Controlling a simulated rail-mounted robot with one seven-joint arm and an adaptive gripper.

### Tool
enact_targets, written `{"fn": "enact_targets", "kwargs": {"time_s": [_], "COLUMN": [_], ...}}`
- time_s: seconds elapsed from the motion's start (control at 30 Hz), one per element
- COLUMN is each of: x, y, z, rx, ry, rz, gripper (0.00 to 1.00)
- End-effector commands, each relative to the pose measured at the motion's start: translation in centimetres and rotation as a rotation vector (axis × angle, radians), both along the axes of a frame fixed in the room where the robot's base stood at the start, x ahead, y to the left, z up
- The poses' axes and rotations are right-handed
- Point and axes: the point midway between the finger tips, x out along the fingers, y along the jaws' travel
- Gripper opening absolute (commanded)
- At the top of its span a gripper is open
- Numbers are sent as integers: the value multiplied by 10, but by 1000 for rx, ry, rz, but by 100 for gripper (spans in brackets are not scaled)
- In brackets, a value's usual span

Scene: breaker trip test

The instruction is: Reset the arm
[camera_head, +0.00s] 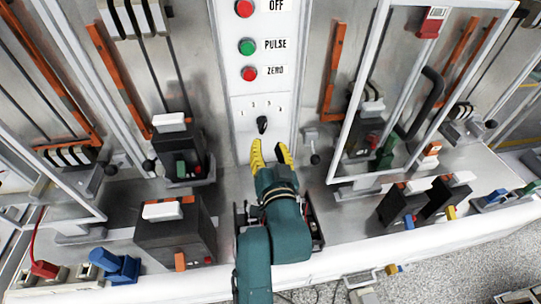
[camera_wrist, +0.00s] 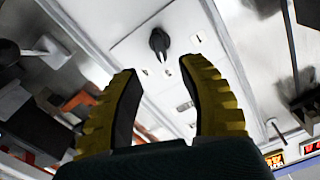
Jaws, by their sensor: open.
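My gripper (camera_head: 270,154) has yellow ribbed fingers and a teal arm. It is open and empty in front of the white control panel (camera_head: 280,108). A black rotary knob (camera_head: 262,124) with small numbers above it sits on this panel, just beyond the fingertips. In the wrist view the knob (camera_wrist: 159,41) shows past the gap between the two open fingers (camera_wrist: 158,78), apart from them. My arm reaches up from the bottom of the head view and hides part of the bench equipment behind it.
Above the knob are a green PULSE button (camera_head: 247,46), a red ZERO button (camera_head: 249,73) and a red OFF button (camera_head: 244,8). Black breakers stand at left (camera_head: 175,238) and right (camera_head: 402,206). A framed clear door (camera_head: 335,165) juts out at right, and a blue clamp (camera_head: 115,264) lies at lower left.

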Motion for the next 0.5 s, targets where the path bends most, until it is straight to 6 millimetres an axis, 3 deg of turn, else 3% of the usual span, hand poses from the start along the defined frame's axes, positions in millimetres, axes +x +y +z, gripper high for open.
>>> {"fn": "enact_targets", "kwargs": {"time_s": [0.2,0.5], "x": [-29,-32], "y": [-4,-4], "z": [0,0], "rx": [1,1], "ry": [0,0], "rz": [0,0], "gripper": [41,41]}}
